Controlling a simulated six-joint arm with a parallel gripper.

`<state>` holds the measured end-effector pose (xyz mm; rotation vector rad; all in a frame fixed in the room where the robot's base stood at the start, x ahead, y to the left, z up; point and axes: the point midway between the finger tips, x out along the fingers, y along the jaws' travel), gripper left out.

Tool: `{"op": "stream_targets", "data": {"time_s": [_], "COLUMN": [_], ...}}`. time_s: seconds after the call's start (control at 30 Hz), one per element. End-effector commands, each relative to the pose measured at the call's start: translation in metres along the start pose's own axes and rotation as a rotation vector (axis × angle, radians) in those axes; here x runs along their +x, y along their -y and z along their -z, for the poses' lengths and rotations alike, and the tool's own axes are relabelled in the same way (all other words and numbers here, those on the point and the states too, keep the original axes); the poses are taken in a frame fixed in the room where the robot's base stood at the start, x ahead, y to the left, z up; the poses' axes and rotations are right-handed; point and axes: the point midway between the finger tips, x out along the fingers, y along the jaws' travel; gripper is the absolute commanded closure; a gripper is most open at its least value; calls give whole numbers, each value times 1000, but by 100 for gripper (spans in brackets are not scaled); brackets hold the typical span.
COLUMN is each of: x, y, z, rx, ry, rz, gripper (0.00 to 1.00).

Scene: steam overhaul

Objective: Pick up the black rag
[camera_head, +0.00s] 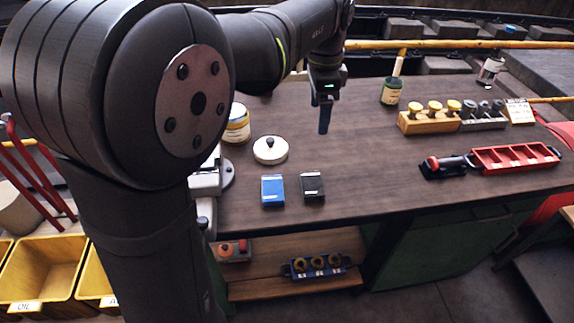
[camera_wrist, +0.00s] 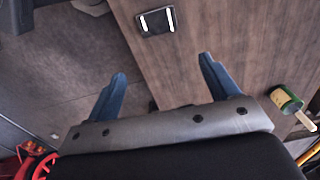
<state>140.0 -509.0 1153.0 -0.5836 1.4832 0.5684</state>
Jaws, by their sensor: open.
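The black rag (camera_head: 312,186) is a small folded dark rectangle with a pale mark. It lies flat near the bench's front edge in the head view, just right of a blue folded rag (camera_head: 272,190). My gripper (camera_head: 324,128) is above the bench, beyond the black rag and apart from it. In the wrist view its two blue fingers (camera_wrist: 163,85) are spread, with nothing between them. A dark item with two white marks (camera_wrist: 157,21) lies ahead of the fingers there; I cannot tell for certain that it is the black rag.
A white round lidded pot (camera_head: 270,150) and a labelled jar (camera_head: 237,124) stand left of my gripper. A red tray (camera_head: 515,158) is farther right. The bench middle is clear.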

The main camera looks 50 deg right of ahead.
Motion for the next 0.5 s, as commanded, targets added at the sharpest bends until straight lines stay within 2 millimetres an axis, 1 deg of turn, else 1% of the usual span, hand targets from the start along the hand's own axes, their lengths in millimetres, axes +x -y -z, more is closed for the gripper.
{"op": "stream_targets", "data": {"time_s": [0.07,0.17,0.4,0.5], "x": [5,17,50,62], "y": [-7,-19,-54,-67], "z": [1,2,2,2], "rx": [95,302,944,1183], "ry": [10,35,150,203], "rz": [24,76,209,249], "gripper": [20,20,20,20]}}
